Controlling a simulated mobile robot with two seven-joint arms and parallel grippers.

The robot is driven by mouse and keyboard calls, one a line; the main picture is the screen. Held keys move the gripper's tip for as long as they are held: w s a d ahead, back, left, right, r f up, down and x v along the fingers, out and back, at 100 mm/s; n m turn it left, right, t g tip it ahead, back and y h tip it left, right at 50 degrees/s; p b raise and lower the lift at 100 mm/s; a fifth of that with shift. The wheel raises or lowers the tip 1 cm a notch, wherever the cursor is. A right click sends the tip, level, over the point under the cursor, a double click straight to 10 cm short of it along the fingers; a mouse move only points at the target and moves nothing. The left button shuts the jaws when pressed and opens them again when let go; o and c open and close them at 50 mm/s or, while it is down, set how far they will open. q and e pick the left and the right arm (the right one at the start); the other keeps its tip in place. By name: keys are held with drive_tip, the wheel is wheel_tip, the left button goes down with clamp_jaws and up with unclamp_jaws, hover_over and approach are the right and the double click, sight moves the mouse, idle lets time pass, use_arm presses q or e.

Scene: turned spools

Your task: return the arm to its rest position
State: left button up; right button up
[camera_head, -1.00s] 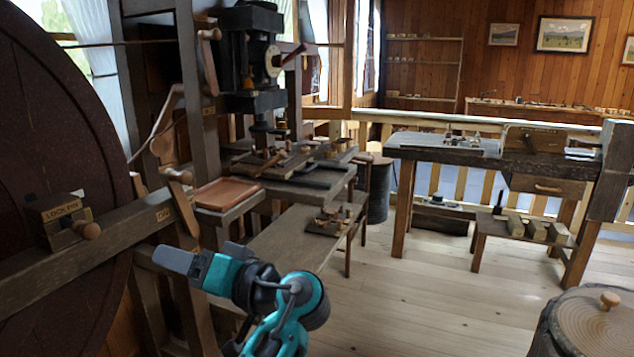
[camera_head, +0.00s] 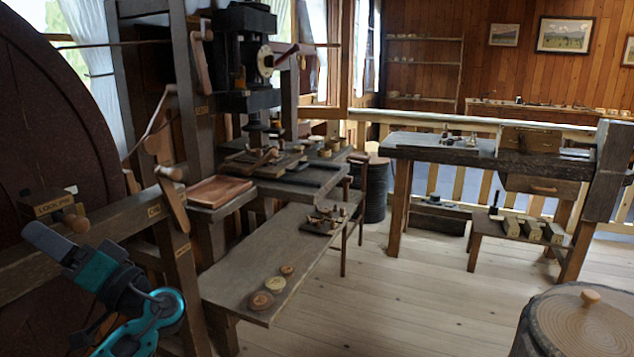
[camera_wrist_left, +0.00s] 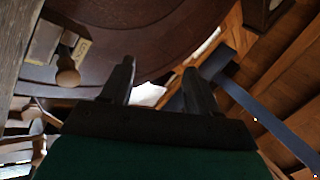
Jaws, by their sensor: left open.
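My left gripper (camera_head: 45,240) is at the lower left of the head view, in front of the large dark wheel (camera_head: 45,130) and just below the lock pin block (camera_head: 50,205). In the left wrist view its two dark fingers (camera_wrist_left: 157,85) stand apart with nothing between them. The wheel's rim (camera_wrist_left: 140,45) and the pin's wooden knob (camera_wrist_left: 68,77) show beyond the fingers. My right gripper is in neither view.
A low bench (camera_head: 235,265) with several round wooden pieces stands right of my arm. A wooden post with a lever (camera_head: 172,200) rises close beside it. A lidded round stump (camera_head: 590,325) is at the lower right. The floor between is clear.

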use_arm(q)
drive_tip(key=s+a+r+g+y, duration=0.2)
drive_tip(key=a+r, duration=0.1)
drive_tip(key=a, duration=0.2)
drive_tip(key=w+f+m+t+h, duration=0.3)
drive_tip(key=f+m+t+h, duration=0.7)
drive_tip(key=f, duration=0.5)
drive_tip(key=s+d+f+m+h, duration=0.2)
drive_tip(key=f+h, duration=0.2)
drive_tip(key=f, duration=0.4)
drive_tip(key=s+d+f+m+h, duration=0.2)
drive_tip(key=f+m+h, duration=0.15)
drive_tip(key=f, duration=0.55)
drive_tip(key=s+d+f+n+g+h, duration=0.1)
drive_tip(key=s+d+f+h, duration=0.4)
drive_tip(key=s, duration=0.3)
drive_tip(key=s+d+f+n+h, duration=0.1)
drive_tip(key=s+d+f+h, duration=0.2)
drive_tip(key=s+d+h, duration=0.4)
drive_tip(key=d+r+n+y+p, duration=0.1)
drive_tip(key=d+n, duration=0.4)
drive_tip(key=d, duration=0.5)
drive_tip(key=shift+w+d+r+t+y+p, duration=0.2)
drive_tip(key=shift+w+t+y+p, duration=0.15)
drive_tip(key=shift+t+p, duration=0.1)
